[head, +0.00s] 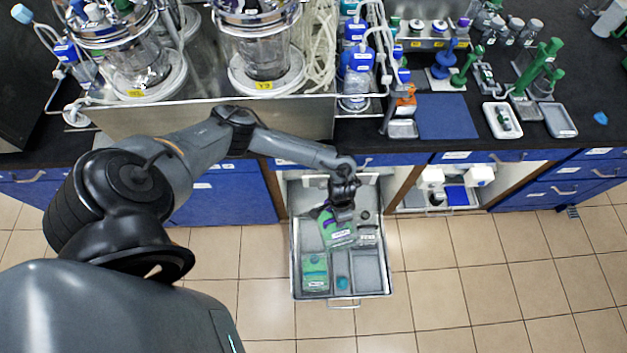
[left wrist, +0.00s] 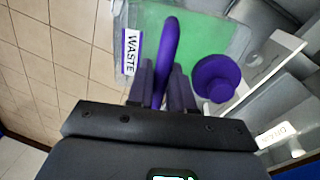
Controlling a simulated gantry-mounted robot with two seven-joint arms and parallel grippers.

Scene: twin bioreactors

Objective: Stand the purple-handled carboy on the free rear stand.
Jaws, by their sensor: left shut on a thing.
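The purple-handled carboy (head: 338,232) holds green liquid and lies in the rear part of an open drawer in the head view. In the left wrist view its green body (left wrist: 205,42), purple handle (left wrist: 170,40), purple cap (left wrist: 215,78) and WASTE label (left wrist: 132,52) show. My left gripper (head: 343,203) is above the carboy, its fingers (left wrist: 168,88) shut on the purple handle. My left arm partly covers the carboy in the head view. I cannot tell which spot is the free rear stand. My right gripper is out of view.
The open drawer (head: 296,255) has compartments with another green container (head: 315,270) at the front left. Above it, the black bench (head: 560,75) carries two glass bioreactors (head: 265,50), blue-capped bottles (head: 358,58), a blue mat (head: 446,117) and trays. Tiled floor is clear to the right.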

